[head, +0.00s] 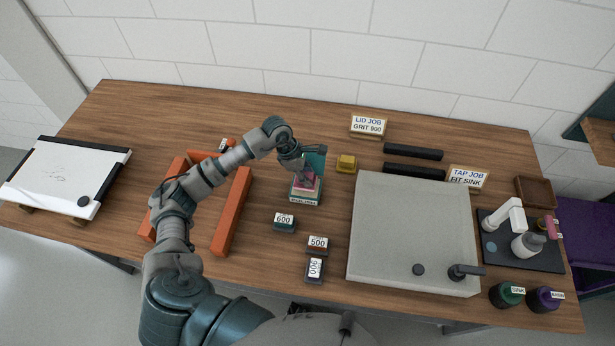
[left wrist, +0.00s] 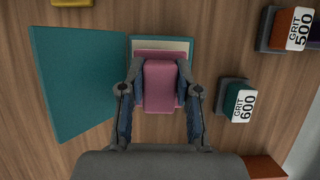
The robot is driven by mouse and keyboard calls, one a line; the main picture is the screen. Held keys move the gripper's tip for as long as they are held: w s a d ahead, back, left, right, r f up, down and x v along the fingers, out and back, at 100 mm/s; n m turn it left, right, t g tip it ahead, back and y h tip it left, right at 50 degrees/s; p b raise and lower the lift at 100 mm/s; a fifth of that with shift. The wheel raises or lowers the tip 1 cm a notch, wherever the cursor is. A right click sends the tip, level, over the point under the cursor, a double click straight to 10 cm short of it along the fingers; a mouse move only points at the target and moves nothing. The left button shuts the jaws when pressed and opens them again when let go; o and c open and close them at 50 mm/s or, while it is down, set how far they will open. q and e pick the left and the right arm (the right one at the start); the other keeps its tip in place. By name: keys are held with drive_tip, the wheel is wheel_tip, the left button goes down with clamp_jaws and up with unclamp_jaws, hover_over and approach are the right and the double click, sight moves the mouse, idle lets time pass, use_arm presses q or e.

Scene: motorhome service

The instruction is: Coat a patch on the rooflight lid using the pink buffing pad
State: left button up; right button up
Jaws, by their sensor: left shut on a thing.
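My left gripper (head: 302,174) is shut on the pink buffing pad (left wrist: 161,86), one finger on each side of it. The pad is at an open teal case (head: 293,196) with a pale inside; its teal lid (left wrist: 72,85) is swung open. I cannot tell whether the pad touches the case. A white panel with black edge strips, a dark knob and faint scuff marks, seemingly the rooflight lid (head: 55,175), lies at the far left of the table. My right gripper is not in view.
Orange rails (head: 231,212) lie under my left arm. Sanding blocks marked 600 (head: 284,222) and 500 (head: 317,243) are near the case, with a yellow block (head: 346,163) behind. A large grey panel (head: 412,230) fills the right. Signs (head: 369,125) stand at the back.

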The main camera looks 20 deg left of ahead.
sight(310, 177)
use_arm(q)
drive_tip(key=shift+r+p, duration=1.05)
drive_tip(key=shift+r, duration=1.5)
drive_tip(key=shift+d+f, duration=0.1)
drive_tip(key=shift+s+d+f+m+g, duration=0.1)
drive_tip(key=shift+d+m+g, duration=0.15)
drive_tip(key=shift+m, duration=0.35)
drive_tip(key=shift+s+d+m+g, duration=0.1)
drive_tip(key=shift+d+m+g, duration=0.15)
drive_tip(key=shift+m, duration=0.35)
drive_tip(key=s+d+m+g+y, duration=0.1)
drive_tip(key=m, duration=0.5)
drive_tip(key=s+d+r+m+g+y, duration=0.1)
drive_tip(key=m+g+y, duration=0.1)
drive_tip(key=m, duration=0.4)
drive_tip(key=s+d+m+g+y, duration=0.1)
drive_tip(key=m, duration=0.5)
drive_tip(key=shift+s+r+m+g+b, duration=0.15)
drive_tip(key=shift+r+m+g+b, duration=0.15)
drive_tip(key=shift+g, duration=0.1)
drive_tip(key=shift+a, duration=0.15)
